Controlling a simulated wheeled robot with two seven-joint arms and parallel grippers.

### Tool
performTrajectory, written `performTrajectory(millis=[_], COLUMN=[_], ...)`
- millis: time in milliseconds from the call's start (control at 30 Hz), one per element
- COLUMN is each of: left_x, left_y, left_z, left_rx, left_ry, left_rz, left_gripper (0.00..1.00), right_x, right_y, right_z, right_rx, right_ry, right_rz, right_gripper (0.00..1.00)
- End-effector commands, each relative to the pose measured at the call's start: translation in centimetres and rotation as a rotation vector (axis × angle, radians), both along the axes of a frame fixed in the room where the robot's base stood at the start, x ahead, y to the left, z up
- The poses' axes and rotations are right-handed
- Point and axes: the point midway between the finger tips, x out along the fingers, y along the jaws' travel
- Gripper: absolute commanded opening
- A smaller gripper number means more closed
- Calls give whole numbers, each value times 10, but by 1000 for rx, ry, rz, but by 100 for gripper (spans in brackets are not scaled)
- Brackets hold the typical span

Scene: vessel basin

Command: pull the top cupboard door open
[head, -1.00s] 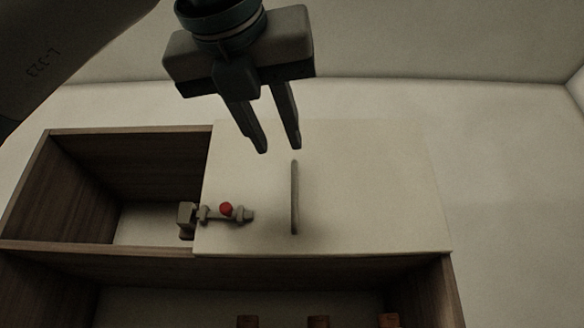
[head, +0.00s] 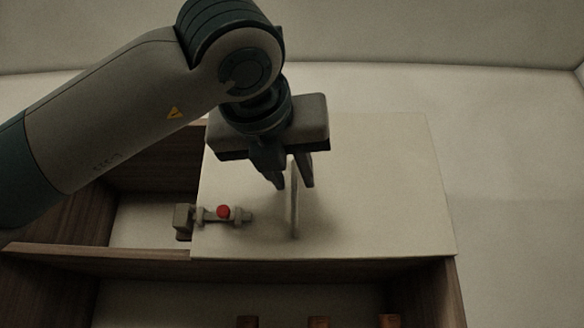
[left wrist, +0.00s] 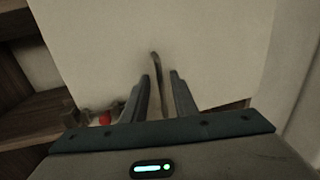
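The cream cupboard door (head: 385,190) covers the right part of the top compartment and looks shut; it also shows in the left wrist view (left wrist: 205,40). Its thin upright bar handle (head: 294,215) stands left of the door's middle. In the left wrist view the handle (left wrist: 156,68) lies between the two fingers. My left gripper (head: 293,186) is open at the handle's upper part, with a finger on each side; I see no firm contact. A grey latch with a red knob (head: 223,212) sits at the door's left edge, below and left of the gripper. My right gripper is not in view.
The open wooden compartment (head: 150,218) lies left of the door. A lower shelf compartment (head: 180,305) holds several brown-orange objects (head: 318,322). The wall (head: 510,180) right of the cupboard is bare.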

Motion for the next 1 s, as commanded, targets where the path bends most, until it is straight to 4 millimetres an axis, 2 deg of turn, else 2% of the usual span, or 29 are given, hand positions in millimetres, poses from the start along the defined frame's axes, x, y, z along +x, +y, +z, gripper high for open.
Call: performTrajectory(millis=[367,467,500,1000], left_x=[3,3,3,2], left_y=[-1,-1,-1,0], left_z=[-1,-1,0,0], left_rx=[0,0,0,0], left_ry=[0,1,0,1], left_rz=[0,0,0,0], left_gripper=[26,2,0,0], right_x=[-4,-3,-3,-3], right_y=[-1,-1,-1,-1], right_z=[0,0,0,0], right_rx=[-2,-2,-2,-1], right_ry=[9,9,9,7], right_rz=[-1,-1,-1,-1], right_gripper=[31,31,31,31])
